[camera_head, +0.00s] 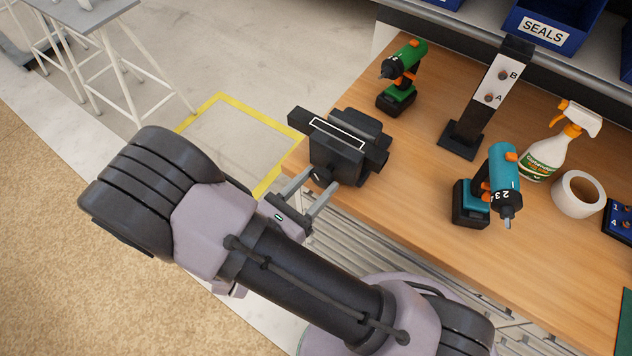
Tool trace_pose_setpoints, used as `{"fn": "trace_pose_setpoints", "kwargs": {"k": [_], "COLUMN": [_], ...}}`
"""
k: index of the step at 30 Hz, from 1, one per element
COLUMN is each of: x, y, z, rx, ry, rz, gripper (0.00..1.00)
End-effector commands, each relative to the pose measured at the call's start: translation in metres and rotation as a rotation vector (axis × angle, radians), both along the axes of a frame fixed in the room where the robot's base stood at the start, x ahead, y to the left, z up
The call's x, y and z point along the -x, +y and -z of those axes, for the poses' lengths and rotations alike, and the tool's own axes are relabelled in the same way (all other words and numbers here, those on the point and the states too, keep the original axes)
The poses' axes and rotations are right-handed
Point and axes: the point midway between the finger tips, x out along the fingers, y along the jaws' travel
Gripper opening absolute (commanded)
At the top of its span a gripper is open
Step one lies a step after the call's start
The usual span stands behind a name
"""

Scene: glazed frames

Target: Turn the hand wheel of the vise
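The dark grey vise (345,150) stands at the left front corner of the wooden workbench, with a white-outlined rectangle on its top. A small dark round part (320,177) sticks out low on its front; it may be the hand wheel or its hub, but it is partly hidden and hard to make out. My gripper (322,178) is in front of the vise, with two grey fingers spread apart and pointing at it. The fingertips lie on either side of the dark part. I see a gap between the fingers and no clear contact.
A yellow-edged floor square (225,130) lies left of the bench.

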Motion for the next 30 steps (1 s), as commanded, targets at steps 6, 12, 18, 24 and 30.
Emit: {"fn": "trace_pose_setpoints", "kwargs": {"k": [6,12,18,24,30], "x": [0.0003,0.0003,0.0001,0.0001,0.0], "y": [-0.0004,-0.0004,-0.0004,-0.0003,-0.0001], "z": [0.0001,-0.0003,-0.0009,-0.0008,-0.0005], "rx": [-0.005,-0.053,-0.165,-0.313,-0.464], "ry": [-0.005,-0.043,-0.131,-0.246,-0.363], "rz": [0.001,0.002,0.002,0.002,0.003], "gripper": [0.1,0.1,0.1,0.1,0.1]}}
